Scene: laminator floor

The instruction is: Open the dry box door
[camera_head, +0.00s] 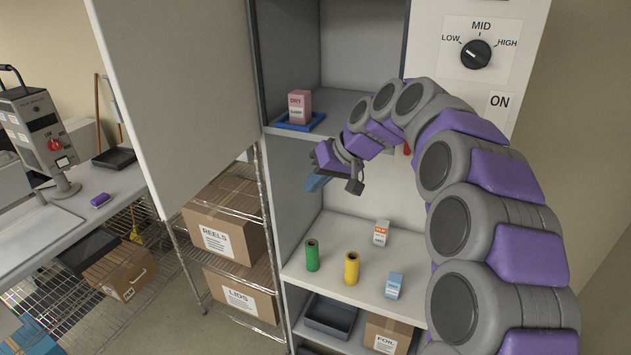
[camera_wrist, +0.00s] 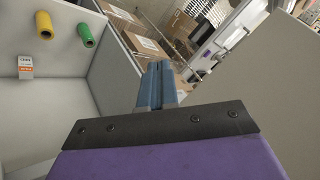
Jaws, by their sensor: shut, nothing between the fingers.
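The dry box door (camera_head: 180,85) is a large pale grey panel. It stands swung wide open to the left of the cabinet, and the upper compartment (camera_head: 355,45) shows its inside. In the wrist view a plain grey panel, apparently the door (camera_wrist: 275,85), fills the right side. My gripper (camera_head: 314,183) has blue fingers, shut and empty. It is in front of the cabinet, below the upper shelf and right of the door, apart from it. The gripper's fingers also show in the wrist view (camera_wrist: 156,84). No handle is visible on the door.
A pink box (camera_head: 299,106) sits on a blue tray (camera_head: 317,123) in the upper compartment. Green (camera_head: 312,255) and yellow (camera_head: 351,268) rolls and small boxes stand on the shelf below. A wire rack (camera_head: 187,253) with cartons stands left. A dial (camera_head: 476,54) is upper right.

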